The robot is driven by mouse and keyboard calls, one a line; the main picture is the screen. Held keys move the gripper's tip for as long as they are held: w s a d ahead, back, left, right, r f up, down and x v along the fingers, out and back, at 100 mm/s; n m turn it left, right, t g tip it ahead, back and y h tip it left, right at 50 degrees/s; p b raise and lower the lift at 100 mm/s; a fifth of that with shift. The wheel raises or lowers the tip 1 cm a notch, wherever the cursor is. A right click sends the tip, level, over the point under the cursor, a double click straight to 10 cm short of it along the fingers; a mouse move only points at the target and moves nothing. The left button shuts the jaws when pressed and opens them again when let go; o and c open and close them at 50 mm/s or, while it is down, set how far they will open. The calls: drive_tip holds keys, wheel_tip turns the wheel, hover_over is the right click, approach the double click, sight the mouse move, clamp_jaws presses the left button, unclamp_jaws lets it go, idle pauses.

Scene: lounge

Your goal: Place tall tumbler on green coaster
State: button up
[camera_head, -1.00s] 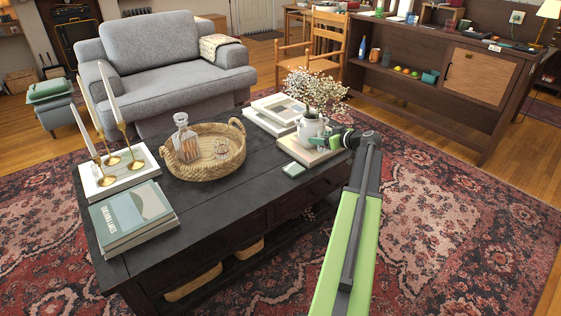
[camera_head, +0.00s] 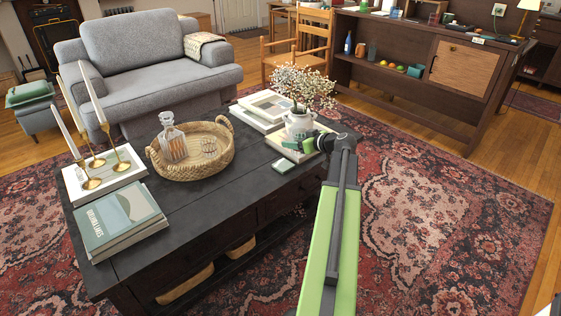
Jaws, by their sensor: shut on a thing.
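My gripper (camera_head: 303,144) is at the right end of the dark coffee table, just in front of the white vase, and appears shut. What it holds is too small and hidden to make out. A small pale-green square (camera_head: 282,166), which looks like the green coaster, lies on the table just left of and below my gripper. I cannot make out a tall tumbler for certain. A greyish cup (camera_head: 371,52) and a terracotta cup (camera_head: 359,49) stand on the far sideboard shelf.
The coffee table (camera_head: 215,205) also bears a white flower vase (camera_head: 298,123) on books, a wicker tray (camera_head: 195,173) with a decanter (camera_head: 172,140), brass candlesticks (camera_head: 122,160) and more books (camera_head: 120,222). Bare tabletop lies in front of the tray. Open rug (camera_head: 430,210) is at right.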

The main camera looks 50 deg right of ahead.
drive_tip(key=w+f+b, duration=0.1)
drive_tip(key=w, duration=0.1)
drive_tip(key=w+a+f+b, duration=0.1)
drive_tip(key=w+f, duration=0.1)
drive_tip(key=w+f+b, duration=0.1)
drive_tip(key=w, duration=0.1)
drive_tip(key=shift+w+a+f, duration=0.1)
drive_tip(key=shift+a+f, duration=0.05)
drive_tip(key=shift+f, duration=0.05)
drive_tip(key=shift+w+a+f, duration=0.15)
drive_tip(key=shift+w, duration=0.35)
wheel_tip(320, 180, down, 4)
drive_tip(key=b, duration=0.4)
drive_tip(key=shift+f+b, duration=0.15)
drive_tip(key=shift+b, duration=0.15)
drive_tip(key=shift+r, duration=0.25)
drive_tip(key=shift+f, duration=0.25)
drive_tip(key=o, duration=1.7)
drive_tip(key=shift+r, duration=0.1)
drive_tip(key=shift+c, duration=0.2)
drive_tip(key=shift+r, duration=0.1)
